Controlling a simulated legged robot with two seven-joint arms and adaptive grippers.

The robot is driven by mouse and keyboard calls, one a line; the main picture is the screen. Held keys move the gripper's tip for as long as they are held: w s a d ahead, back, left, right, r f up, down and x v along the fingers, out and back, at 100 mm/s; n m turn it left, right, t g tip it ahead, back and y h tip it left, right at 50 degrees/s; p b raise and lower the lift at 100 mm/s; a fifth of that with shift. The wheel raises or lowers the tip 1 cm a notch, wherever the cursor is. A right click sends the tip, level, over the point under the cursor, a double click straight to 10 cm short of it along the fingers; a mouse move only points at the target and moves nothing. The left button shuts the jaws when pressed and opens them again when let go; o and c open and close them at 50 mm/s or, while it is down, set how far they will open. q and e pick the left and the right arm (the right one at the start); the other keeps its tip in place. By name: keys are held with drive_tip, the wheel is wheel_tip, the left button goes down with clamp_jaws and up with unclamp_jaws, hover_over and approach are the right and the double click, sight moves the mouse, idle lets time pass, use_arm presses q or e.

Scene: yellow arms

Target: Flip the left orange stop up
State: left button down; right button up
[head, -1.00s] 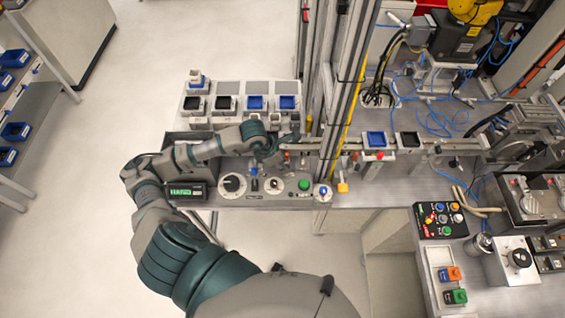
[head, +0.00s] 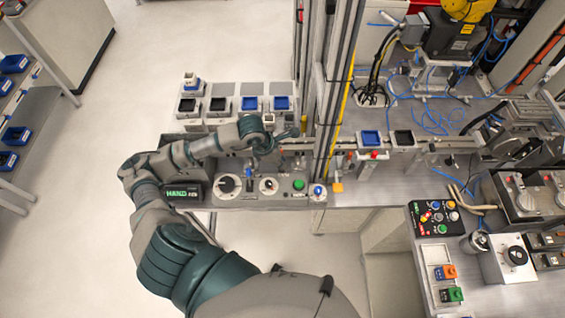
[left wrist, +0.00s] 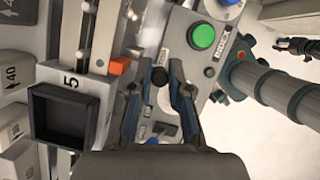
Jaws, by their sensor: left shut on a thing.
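My left gripper (head: 272,143) is over the near side of the conveyor rail, above the control panel. In the left wrist view its two dark blue fingers (left wrist: 161,82) stand on either side of a small round black knob (left wrist: 159,76), near the tips. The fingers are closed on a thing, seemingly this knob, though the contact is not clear. A small orange stop (left wrist: 121,66) sits by the rail, just left of the left finger and outside the grip. In the head view the arm and gripper cover this spot. My right gripper is not in view.
The control panel has a green button (left wrist: 203,37) and dials (head: 228,184). The rail (head: 345,140) runs right, carrying a blue tray (head: 370,137) and a black tray (head: 403,138). An empty black tray (left wrist: 66,115) is close to the left finger. A metal upright (head: 335,75) stands to the right.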

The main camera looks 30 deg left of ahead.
use_arm(q)
drive_tip(key=shift+a, duration=0.1)
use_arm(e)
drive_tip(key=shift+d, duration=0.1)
use_arm(q)
drive_tip(key=c, duration=1.4)
unclamp_jaws()
drive_tip(key=shift+s, duration=0.1)
drive_tip(key=shift+o, duration=0.2)
drive_tip(key=shift+s+a+r, duration=0.1)
drive_tip(key=shift+s+a, duration=0.1)
drive_tip(key=shift+a, duration=0.1)
drive_tip(key=v, duration=1.2)
drive_tip(key=shift+a, duration=0.15)
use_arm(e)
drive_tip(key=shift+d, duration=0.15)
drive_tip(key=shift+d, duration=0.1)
